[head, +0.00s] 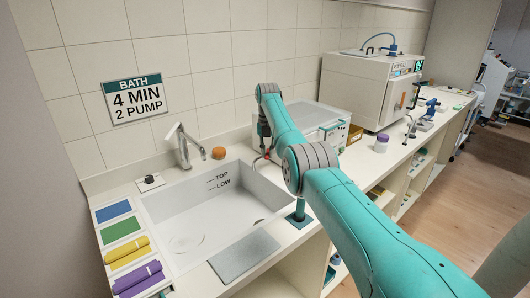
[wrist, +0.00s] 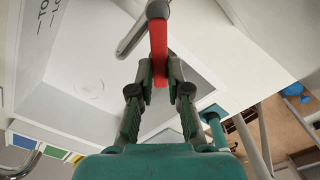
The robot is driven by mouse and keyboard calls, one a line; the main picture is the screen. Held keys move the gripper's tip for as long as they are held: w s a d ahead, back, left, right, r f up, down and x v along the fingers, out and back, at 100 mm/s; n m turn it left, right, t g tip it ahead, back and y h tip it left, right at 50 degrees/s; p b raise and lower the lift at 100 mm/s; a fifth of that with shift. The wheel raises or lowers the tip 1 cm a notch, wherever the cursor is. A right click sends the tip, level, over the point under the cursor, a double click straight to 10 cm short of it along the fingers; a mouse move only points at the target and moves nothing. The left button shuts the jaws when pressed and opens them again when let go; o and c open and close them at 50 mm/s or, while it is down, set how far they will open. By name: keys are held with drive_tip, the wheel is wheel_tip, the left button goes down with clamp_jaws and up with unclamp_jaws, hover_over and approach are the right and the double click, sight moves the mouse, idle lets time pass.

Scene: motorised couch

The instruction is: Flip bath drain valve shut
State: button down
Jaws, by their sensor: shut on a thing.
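The drain valve has a red lever (wrist: 158,42), which stands upright in the wrist view beside a grey metal pipe (wrist: 131,38). My gripper (wrist: 160,76) is shut on the lower part of this lever, with one dark finger on each side. In the head view my gripper (head: 263,157) is at the right rim of the white bath (head: 205,222), small and partly hidden by my arm; a little red shows beside it. The bath has TOP and LOW marks on its inner wall. The valve's body is mostly hidden.
A tap (head: 183,146) and an orange-brown object (head: 218,153) stand behind the bath. A black knob (head: 149,180) is at its left corner. A white box-shaped device (head: 320,118) stands right of my gripper. A grey mat (head: 244,256) lies in front.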

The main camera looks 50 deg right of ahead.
drive_tip(key=shift+s+d+n, duration=0.3)
drive_tip(key=shift+n, duration=0.6)
drive_tip(key=c, duration=1.1)
unclamp_jaws()
drive_tip(key=shift+r, duration=0.1)
wheel_tip(320, 180, up, 12)
drive_tip(key=shift+s+f, duration=0.1)
